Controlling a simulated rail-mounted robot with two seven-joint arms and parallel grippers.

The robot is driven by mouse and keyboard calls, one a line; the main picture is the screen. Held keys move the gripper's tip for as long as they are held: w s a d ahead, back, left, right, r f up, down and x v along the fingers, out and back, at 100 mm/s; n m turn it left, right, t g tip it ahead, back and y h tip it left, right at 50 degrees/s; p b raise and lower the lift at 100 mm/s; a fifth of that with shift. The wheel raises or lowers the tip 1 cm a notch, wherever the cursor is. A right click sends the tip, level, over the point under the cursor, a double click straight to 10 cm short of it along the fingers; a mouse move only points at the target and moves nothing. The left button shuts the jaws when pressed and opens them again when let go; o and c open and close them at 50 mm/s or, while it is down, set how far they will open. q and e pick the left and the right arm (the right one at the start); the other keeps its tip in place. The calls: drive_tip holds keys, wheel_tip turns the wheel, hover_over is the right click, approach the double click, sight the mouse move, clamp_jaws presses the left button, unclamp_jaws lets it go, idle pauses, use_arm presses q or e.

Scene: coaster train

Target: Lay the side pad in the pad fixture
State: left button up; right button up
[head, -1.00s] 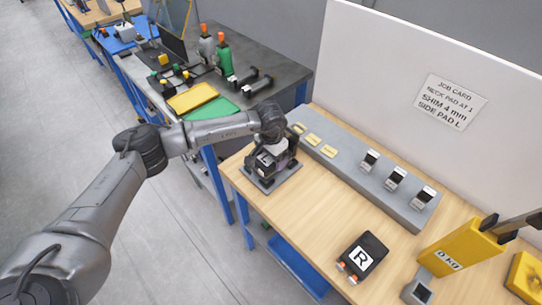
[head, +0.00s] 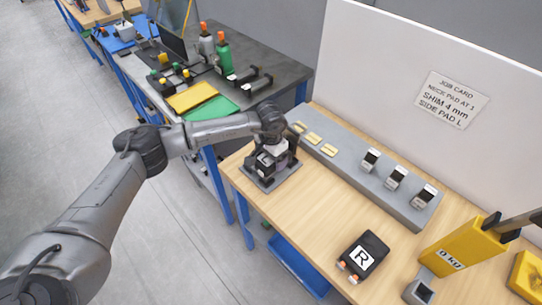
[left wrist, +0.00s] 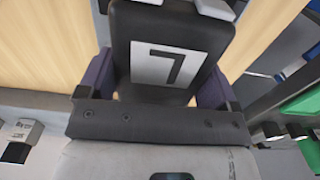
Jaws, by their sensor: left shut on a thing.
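The side pad (left wrist: 172,55) is a dark block with a white label; its letter, an L, appears inverted in the left wrist view. My left gripper (head: 270,155) is shut on it, with one finger on each side in the left wrist view. In the head view the side pad (head: 264,163) is at the pad fixture (head: 272,182), a dark plate at the left end of the wooden bench. The gripper hides much of both, and I cannot tell whether the pad touches the fixture. My right gripper is out of view.
A second pad marked R (head: 362,258) lies on the bench front. A grey rack (head: 345,165) with tan pieces and several small blocks runs along the back. A yellow 0 kg unit (head: 460,248) stands at the right. The bench middle (head: 310,205) is clear.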

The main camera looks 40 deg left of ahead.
use_arm(q)
drive_tip(key=shift+f, duration=0.3)
drive_tip(key=shift+f+b, duration=0.4)
drive_tip(key=shift+b, duration=0.15)
drive_tip(key=o, duration=0.9)
drive_tip(key=shift+o, duration=0.2)
drive_tip(key=shift+r, duration=0.1)
drive_tip(key=shift+r+p, duration=0.6)
drive_tip(key=shift+r, duration=0.3)
drive_tip(key=shift+r+p, duration=1.65)
drive_tip(key=shift+r, duration=1.35)
